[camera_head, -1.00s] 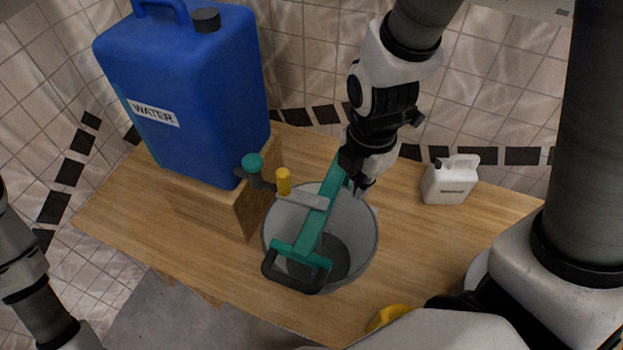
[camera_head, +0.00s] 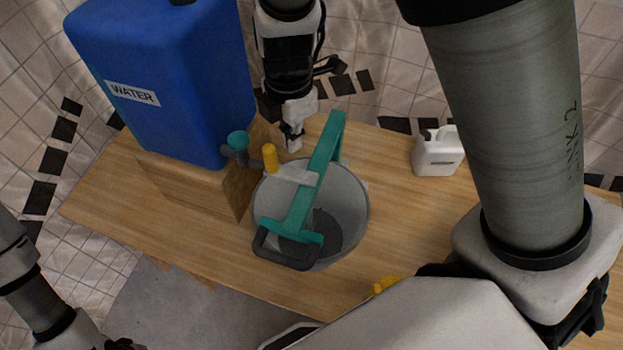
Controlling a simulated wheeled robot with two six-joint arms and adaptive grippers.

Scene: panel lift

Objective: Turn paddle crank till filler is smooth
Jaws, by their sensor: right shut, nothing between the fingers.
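A grey bucket (camera_head: 350,215) stands on the table with dark grey filler (camera_head: 325,232) at its bottom. A teal frame (camera_head: 318,175) spans the bucket's rim. A light grey crank arm (camera_head: 295,175) sits on the frame and points left, ending in an upright yellow knob (camera_head: 269,158). My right gripper (camera_head: 292,142) is shut and empty, pointing down just behind and right of the knob, apart from it. My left gripper (camera_head: 122,344) is only partly seen at the bottom left edge, far from the bucket; its fingers are unclear.
A blue water canister (camera_head: 170,75) stands on a wooden block (camera_head: 190,185), its teal-topped tap (camera_head: 238,142) close to the knob. A white jug (camera_head: 437,155) stands right on the wooden table (camera_head: 390,220). A yellow object (camera_head: 386,285) lies near the front, partly hidden.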

